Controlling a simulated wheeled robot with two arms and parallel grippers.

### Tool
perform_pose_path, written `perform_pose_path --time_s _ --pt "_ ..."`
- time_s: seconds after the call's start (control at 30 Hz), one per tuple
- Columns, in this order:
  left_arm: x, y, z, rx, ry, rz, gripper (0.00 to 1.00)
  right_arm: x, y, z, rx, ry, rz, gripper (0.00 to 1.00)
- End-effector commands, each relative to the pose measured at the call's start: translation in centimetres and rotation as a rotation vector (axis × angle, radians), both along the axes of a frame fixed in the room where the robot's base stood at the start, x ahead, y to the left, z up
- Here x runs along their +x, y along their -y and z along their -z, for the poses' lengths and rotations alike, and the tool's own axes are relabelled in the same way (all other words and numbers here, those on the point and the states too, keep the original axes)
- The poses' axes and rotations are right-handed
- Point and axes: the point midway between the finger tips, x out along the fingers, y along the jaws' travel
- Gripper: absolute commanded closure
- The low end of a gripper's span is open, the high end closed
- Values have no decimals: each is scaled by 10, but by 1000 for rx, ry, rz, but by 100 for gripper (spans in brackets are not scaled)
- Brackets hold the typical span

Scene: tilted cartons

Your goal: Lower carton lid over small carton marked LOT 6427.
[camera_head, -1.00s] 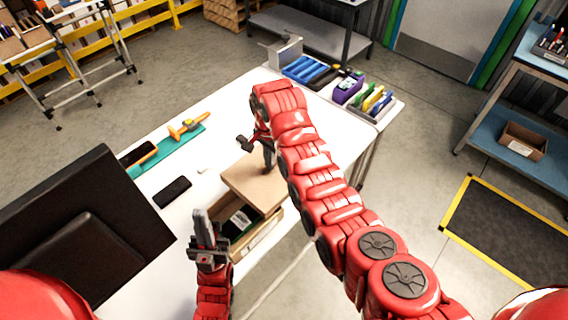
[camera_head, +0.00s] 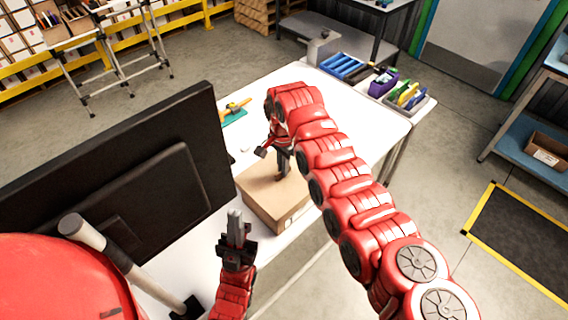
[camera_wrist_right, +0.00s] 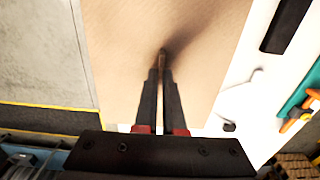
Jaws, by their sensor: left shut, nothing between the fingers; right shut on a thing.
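The tan carton lid (camera_head: 262,188) lies roughly level over the small carton (camera_head: 290,217), whose opening is now hidden. I cannot tell whether the lid is fully seated, and the lot marking is not readable. My right gripper (camera_head: 284,172) points down at the middle of the lid. In the right wrist view its fingers (camera_wrist_right: 163,72) are shut on a thin upright piece on the lid (camera_wrist_right: 205,45), likely its handle. My left gripper (camera_head: 235,218) is shut and empty, pointing up just in front of the carton, apart from it.
Blue trays (camera_head: 343,66) and a bin of coloured items (camera_head: 408,96) stand at the table's far end. White table (camera_head: 365,125) is bare right of my right arm.

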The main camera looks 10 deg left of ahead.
Motion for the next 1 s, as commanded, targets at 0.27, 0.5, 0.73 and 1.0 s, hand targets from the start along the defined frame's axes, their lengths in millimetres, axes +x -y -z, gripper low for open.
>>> perform_pose_path --time_s 0.27,0.5,0.73,1.0 --pt "0 0 12 0 0 0 100 -1 0 26 -2 -2 0 100" --pt "0 0 25 0 0 0 100 0 0 43 -1 -2 1 100" --pt "0 0 29 0 0 0 100 0 1 47 0 -1 1 100" --pt "0 0 28 0 0 0 100 0 0 47 0 -1 1 100"
